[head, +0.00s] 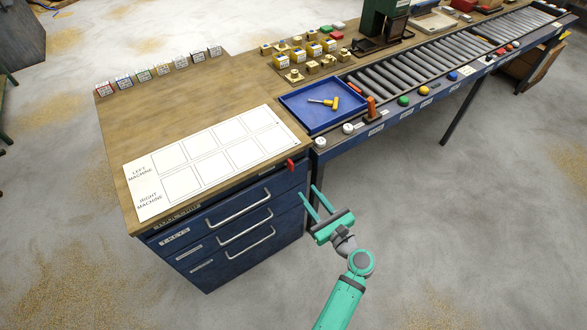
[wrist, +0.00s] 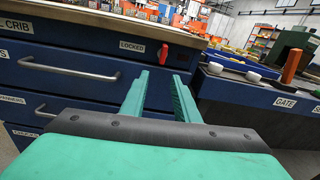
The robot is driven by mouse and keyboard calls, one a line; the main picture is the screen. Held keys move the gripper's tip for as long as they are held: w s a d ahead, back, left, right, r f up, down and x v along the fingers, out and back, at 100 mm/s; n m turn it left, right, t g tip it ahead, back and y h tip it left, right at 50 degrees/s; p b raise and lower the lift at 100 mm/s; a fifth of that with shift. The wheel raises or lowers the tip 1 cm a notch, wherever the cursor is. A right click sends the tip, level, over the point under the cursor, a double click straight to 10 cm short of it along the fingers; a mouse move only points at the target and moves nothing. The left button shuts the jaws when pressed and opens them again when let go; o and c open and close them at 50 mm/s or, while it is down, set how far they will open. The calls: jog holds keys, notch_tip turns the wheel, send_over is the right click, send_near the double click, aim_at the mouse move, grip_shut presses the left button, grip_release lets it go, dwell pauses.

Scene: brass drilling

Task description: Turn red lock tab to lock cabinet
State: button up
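The red lock tab (head: 291,165) is at the upper right corner of the blue drawer cabinet (head: 285,209), just under the worktop edge. In the wrist view the red lock tab (wrist: 164,51) hangs roughly upright, just right of a label reading LOCKED (wrist: 132,46). My gripper (head: 315,189) is open and empty, in front of the cabinet's right side and apart from the tab. In the wrist view its two green fingers (wrist: 158,91) point toward the cabinet, with the tab a little above and between the fingertips.
The cabinet's drawers look shut, with long metal handles (head: 238,206). A blue tray (head: 296,121) with a yellow-handled tool stands on the bench beside a roller conveyor (head: 420,65). White knobs (head: 320,142) line the front rail. The floor around my arm is clear.

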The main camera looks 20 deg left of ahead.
aim_at(293, 168)
jog(key=shift+g+y, duration=0.3)
jog(key=shift+y, duration=0.2)
jog(key=x, duration=0.3)
jog(key=r+x, duration=0.1)
jog(key=x, duration=0.7)
jog(key=shift+w+d+r, duration=0.2)
jog(key=shift+w+r, duration=0.2)
jog(key=shift+w, duration=0.05)
jog(key=shift+c, duration=0.7)
grip_shut()
